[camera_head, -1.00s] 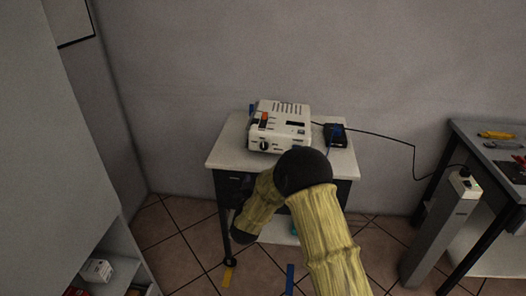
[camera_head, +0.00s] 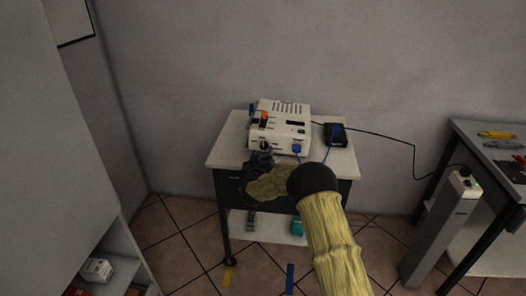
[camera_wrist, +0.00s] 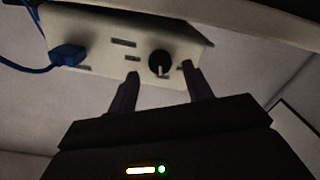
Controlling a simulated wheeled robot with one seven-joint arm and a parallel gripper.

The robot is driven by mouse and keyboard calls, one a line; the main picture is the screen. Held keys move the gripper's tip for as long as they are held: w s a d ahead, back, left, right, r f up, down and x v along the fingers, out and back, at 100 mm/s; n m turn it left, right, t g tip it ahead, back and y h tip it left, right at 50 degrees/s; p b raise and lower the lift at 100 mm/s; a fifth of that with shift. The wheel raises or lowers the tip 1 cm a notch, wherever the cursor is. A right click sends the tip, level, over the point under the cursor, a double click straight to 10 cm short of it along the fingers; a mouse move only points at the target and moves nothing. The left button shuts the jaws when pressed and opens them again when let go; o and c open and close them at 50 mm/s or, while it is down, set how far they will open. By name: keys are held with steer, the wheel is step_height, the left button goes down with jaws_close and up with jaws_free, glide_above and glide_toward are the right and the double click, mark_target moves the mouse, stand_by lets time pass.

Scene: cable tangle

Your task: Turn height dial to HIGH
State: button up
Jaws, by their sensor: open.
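A white box-shaped device (camera_head: 277,117) stands on a small wheeled cart. The black round dial (camera_head: 264,145) is on the left of its front face, partly behind my gripper in the head view. In the wrist view the dial (camera_wrist: 159,63) shows a pale pointer mark toward the bottom of the picture. My gripper (camera_wrist: 160,80) is open, its two dark fingers pointing at the front face, one to each side of the dial. I cannot tell whether the fingertips touch anything. In the head view my gripper (camera_head: 260,160) is just in front of the device.
A blue plug (camera_head: 297,149) with a blue cable sits on the right of the front face. A black box (camera_head: 335,134) lies on the cart top (camera_head: 228,150), with a black cable running to a grey post (camera_head: 440,225). A workbench (camera_head: 480,135) stands at right, a shelf at left.

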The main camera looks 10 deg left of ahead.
mark_target(264, 146)
steer(key=shift+w, duration=1.35)
steer(key=c, duration=1)
steer(key=shift+o, duration=0.2)
